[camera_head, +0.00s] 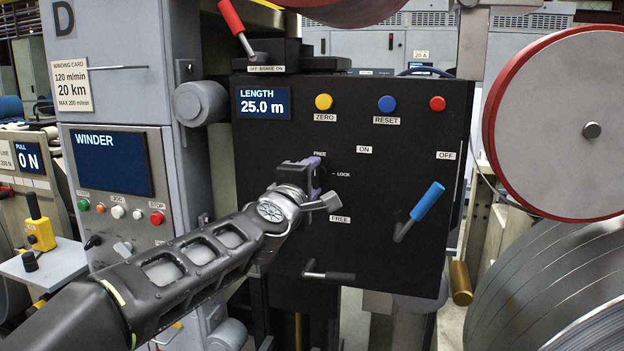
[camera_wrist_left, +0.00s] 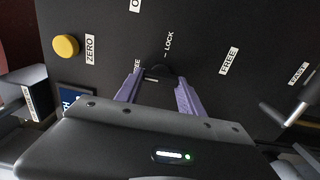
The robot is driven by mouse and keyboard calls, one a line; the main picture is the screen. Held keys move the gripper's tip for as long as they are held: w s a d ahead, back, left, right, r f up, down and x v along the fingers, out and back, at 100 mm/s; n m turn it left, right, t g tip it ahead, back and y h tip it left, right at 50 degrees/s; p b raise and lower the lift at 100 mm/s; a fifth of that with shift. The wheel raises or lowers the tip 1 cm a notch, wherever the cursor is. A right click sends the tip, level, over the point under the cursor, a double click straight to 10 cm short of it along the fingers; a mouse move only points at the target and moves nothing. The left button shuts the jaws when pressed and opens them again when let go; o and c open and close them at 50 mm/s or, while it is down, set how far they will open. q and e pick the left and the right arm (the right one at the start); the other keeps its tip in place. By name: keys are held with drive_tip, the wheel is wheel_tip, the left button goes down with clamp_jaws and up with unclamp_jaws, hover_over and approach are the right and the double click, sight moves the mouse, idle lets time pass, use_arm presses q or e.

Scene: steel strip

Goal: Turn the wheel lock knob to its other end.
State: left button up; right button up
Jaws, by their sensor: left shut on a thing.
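The wheel lock knob (camera_wrist_left: 160,71) is black and sits on the black panel, between FREE and LOCK labels. In the left wrist view my left gripper (camera_wrist_left: 157,92) has its two purple fingers on either side of the knob and is shut on it. In the head view my left gripper (camera_head: 319,169) reaches the panel from the lower left and hides most of the knob. The LOCK label (camera_head: 342,174) shows just to its right. I cannot tell clearly which mark the knob points to. My right gripper is in neither view.
A blue-handled lever (camera_head: 427,202) sticks out at the panel's right, and a black handle (camera_head: 329,275) at its lower edge. Yellow (camera_head: 323,101), blue (camera_head: 387,103) and red buttons line the top. A red-rimmed reel (camera_head: 560,125) stands at the right.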

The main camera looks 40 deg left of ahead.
use_arm(q)
drive_tip(key=o, duration=1.4)
drive_tip(key=shift+c, duration=0.2)
drive_tip(key=v, duration=0.7)
drive_tip(key=shift+s, duration=0.4)
drive_tip(key=shift+d+r+p, duration=0.1)
drive_tip(key=shift+p, duration=0.2)
